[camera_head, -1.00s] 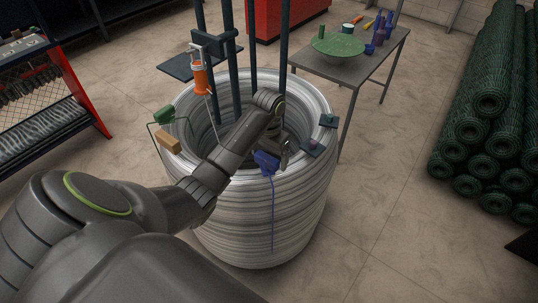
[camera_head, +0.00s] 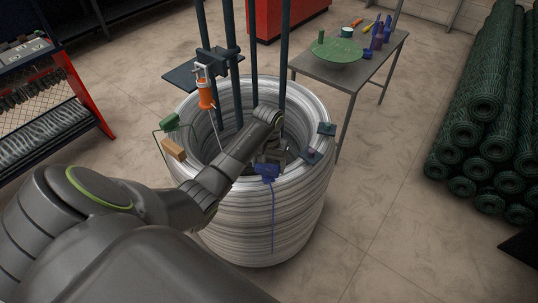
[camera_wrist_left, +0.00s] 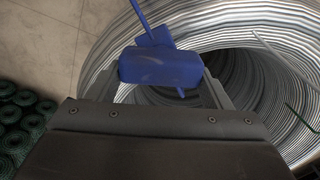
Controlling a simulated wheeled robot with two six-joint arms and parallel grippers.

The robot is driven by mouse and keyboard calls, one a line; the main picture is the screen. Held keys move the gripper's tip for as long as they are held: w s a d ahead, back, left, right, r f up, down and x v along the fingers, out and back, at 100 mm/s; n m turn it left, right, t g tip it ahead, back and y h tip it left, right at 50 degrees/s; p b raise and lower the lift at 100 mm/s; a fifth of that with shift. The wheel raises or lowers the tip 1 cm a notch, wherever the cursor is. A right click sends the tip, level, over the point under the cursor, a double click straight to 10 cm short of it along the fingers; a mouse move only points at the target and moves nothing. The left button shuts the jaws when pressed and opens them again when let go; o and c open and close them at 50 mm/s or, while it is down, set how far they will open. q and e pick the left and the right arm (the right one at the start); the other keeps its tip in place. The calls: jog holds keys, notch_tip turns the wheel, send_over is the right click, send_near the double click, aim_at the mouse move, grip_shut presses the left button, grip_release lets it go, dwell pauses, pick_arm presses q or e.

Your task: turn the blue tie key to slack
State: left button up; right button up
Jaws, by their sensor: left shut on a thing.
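The blue tie key (camera_head: 267,171) is at the near rim of the large coil of silvery wire (camera_head: 262,215), with a thin blue line hanging down the coil's outer side. My left gripper (camera_head: 269,161) reaches over the coil and is shut on the blue tie key. In the left wrist view the key's blue block (camera_wrist_left: 160,67) sits between the fingers (camera_wrist_left: 165,75), with more blue parts beyond it. The key's underside and the far finger faces are hidden. My right gripper is not in view.
Dark posts (camera_head: 231,70) stand in the coil. An orange-bodied tool (camera_head: 205,93), a green block (camera_head: 170,122) and a tan block (camera_head: 174,149) are at its left rim. A table (camera_head: 367,66) with a green dish stands behind; green mesh rolls (camera_head: 487,110) are at right.

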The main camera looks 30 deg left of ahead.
pick_arm(q)
jog(key=n+p, duration=0.5)
jog(key=p, duration=0.1)
jog(key=shift+s+a+r+n, duration=0.15)
jog(key=shift+a+r+n, duration=0.15)
jog(key=shift+n, duration=0.1)
jog(key=shift+f+n+p, duration=0.1)
jog(key=shift+n+p, duration=0.6)
jog(key=shift+n, duration=0.1)
jog(key=shift+s+n+p, duration=0.1)
jog(key=shift+n+p, duration=0.2)
jog(key=shift+n, duration=0.7)
jog(key=shift+a+f+n, duration=0.1)
jog(key=shift+f+n, duration=0.05)
jog(key=shift+n, duration=0.75)
jog(key=n, duration=0.5)
jog(key=shift+s, duration=0.3)
jog(key=o, duration=1)
